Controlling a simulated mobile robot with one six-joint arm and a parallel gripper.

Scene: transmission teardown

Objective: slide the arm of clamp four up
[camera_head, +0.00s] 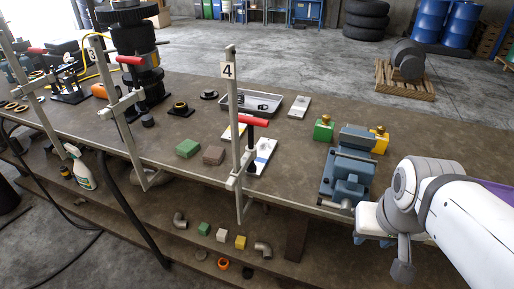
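Clamp four (233,110) is a tall grey metal bar standing upright at the table's front edge, with a white "4" plate near its top. Its sliding arm (237,183) sits low on the bar, around table height. A dark screw rises from this arm to a red handle (254,122) just right of the bar. The clamp's lower end hangs below the table edge. My white arm reaches in from the right. A dark grey end piece (403,271), seemingly my gripper, points down, well right of the clamp and apart from it. Its fingers cannot be made out.
A blue-grey machine (348,174) stands on the table (292,152) between clamp four and my arm. A white plate (263,153) lies behind the clamp's handle. Two similar clamps stand farther left.

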